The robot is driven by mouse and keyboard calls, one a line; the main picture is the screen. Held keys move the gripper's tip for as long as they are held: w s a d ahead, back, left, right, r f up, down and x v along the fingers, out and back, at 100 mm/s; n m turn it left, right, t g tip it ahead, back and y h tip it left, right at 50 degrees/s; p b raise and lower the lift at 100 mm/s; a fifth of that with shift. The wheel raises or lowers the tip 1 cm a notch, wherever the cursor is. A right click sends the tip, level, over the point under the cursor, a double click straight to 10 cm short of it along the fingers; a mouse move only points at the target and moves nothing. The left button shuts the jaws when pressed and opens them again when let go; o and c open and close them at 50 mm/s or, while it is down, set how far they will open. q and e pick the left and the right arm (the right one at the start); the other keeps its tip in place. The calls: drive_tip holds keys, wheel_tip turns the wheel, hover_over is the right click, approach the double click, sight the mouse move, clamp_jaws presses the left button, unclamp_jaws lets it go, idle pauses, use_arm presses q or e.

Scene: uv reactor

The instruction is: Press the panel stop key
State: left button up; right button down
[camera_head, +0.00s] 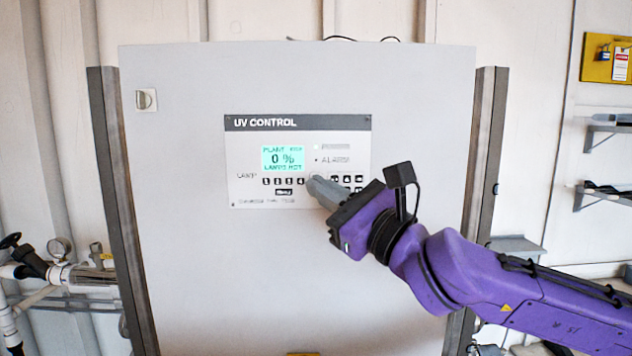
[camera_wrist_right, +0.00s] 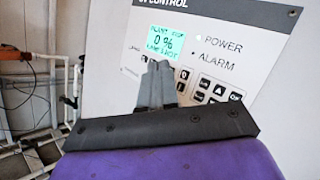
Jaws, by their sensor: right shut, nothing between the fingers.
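The UV control panel (camera_head: 245,145) is a pale plate with a dark header on the cabinet front; it also shows in the right wrist view (camera_wrist_right: 230,42). Its green display (camera_head: 283,158) reads 0 % and a lower line that looks like LAMPS HOT. Small dark keys (camera_head: 347,179) lie right of the fingertips, and a row of numbered keys lies left. I cannot tell which key is stop. My right gripper (camera_head: 318,186) is shut and empty, its tips over the key area, hiding part of it. I cannot tell whether they touch the panel. My left gripper is not in view.
The grey cabinet (camera_head: 190,240) fills the middle, with a small latch (camera_head: 146,99) at upper left and dark posts at both sides. Pipes with a gauge (camera_head: 60,249) stand at lower left. Shelves (camera_head: 605,125) and a yellow board (camera_head: 598,68) hang at right.

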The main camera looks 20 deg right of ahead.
drive_tip(key=shift+s+a, duration=0.15)
drive_tip(key=shift+s, duration=0.4)
drive_tip(key=shift+s+a, duration=0.15)
drive_tip(key=shift+s, duration=0.4)
